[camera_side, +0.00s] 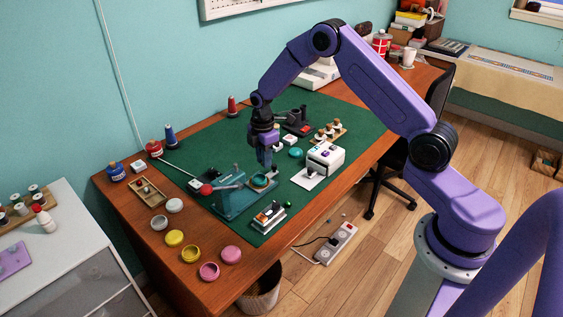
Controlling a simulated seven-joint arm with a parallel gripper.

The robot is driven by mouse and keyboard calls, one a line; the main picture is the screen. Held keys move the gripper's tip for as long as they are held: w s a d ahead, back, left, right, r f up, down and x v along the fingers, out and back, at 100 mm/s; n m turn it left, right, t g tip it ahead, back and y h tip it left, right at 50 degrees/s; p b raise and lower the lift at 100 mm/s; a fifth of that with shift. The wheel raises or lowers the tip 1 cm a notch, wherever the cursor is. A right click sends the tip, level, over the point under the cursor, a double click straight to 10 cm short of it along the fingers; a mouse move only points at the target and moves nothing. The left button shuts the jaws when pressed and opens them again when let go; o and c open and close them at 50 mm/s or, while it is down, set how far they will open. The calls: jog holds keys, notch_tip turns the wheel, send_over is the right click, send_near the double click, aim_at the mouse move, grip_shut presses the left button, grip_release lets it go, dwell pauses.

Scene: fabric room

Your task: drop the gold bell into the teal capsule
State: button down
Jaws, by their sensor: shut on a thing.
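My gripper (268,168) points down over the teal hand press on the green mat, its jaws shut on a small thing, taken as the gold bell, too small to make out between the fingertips. Just below the fingertips, a round teal capsule half (259,182) sits open side up at the press. A teal dome (296,152), looking like the other capsule half, lies on the mat to the right of my gripper. Whether the held thing touches the capsule cannot be told from this view.
The teal press (232,200) has a red-knobbed lever (206,189) on its left. A white box machine (325,158) stands to the right, a small stamp-like device (269,216) in front. Pink, yellow and white round capsule parts line the desk's front left. Green mat (215,150) is clear behind.

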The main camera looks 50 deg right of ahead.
jog(key=w, duration=0.2)
send_over(260, 181)
jog(key=shift+f, duration=2.75)
jog(key=c, duration=0.9)
grip_release()
jog(key=shift+c, duration=0.2)
